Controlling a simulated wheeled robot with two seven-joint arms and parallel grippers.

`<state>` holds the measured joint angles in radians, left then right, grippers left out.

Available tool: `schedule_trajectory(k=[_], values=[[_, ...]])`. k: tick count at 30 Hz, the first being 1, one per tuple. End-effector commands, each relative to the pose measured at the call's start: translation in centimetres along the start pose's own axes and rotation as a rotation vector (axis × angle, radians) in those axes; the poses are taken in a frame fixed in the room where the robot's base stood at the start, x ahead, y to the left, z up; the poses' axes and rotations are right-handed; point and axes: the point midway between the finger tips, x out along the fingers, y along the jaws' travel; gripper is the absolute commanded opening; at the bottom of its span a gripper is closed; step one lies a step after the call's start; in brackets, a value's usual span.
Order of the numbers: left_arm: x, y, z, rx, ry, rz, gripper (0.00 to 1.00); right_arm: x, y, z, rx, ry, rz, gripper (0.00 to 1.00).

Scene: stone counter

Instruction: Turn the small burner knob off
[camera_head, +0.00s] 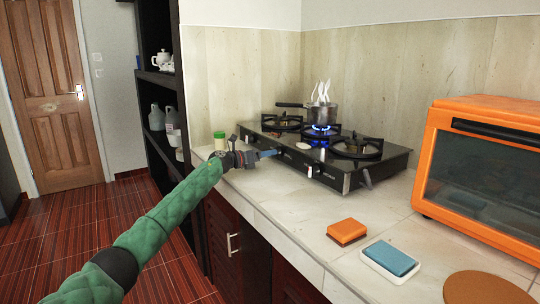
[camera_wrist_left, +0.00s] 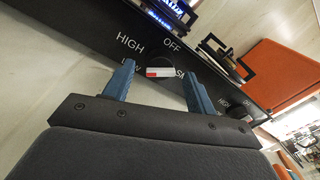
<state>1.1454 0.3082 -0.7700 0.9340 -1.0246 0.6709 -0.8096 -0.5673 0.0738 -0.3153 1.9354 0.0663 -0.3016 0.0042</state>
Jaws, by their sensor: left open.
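The black gas stove (camera_head: 340,172) stands on the counter, with a lit blue burner (camera_head: 320,130) at its middle back. My left gripper (camera_head: 272,154) is open at the left part of the stove's front panel. In the left wrist view, the two blue fingers of my gripper (camera_wrist_left: 158,72) are apart, and a dark knob with a red and white mark (camera_wrist_left: 160,72) appears between their tips. HIGH and OFF labels are on the panel around it; another label is partly covered by a finger. I cannot tell whether the fingers touch the knob.
A pot (camera_head: 322,112) with white wisps above it sits over the flame. An orange oven (camera_head: 480,165) is at the right. An orange sponge (camera_head: 346,231) and a blue sponge on a white tray (camera_head: 388,260) lie in front.

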Motion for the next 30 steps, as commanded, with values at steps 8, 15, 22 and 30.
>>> schedule_trajectory(k=[8, 15, 22, 30], values=[[1.8, 0.0, 0.0, -0.001, 0.000, 0.000, 0.56, 0.1, 0.0, -0.9, -0.003, 0.023, 0.000, 0.36], [1.9, 0.0, 0.0, -0.001, 0.000, 0.000, 0.56, 0.2, 0.0, -1.1, -0.003, 0.028, 0.000, 0.36], [1.9, 0.0, 0.0, -0.001, 0.000, 0.001, 0.21, 0.1, 0.0, -1.1, -0.003, 0.028, -0.001, 0.36], [1.9, 0.1, -0.1, 0.002, 0.000, 0.001, 0.13, 0.0, -0.1, -0.9, -0.003, 0.028, -0.001, 0.36]])
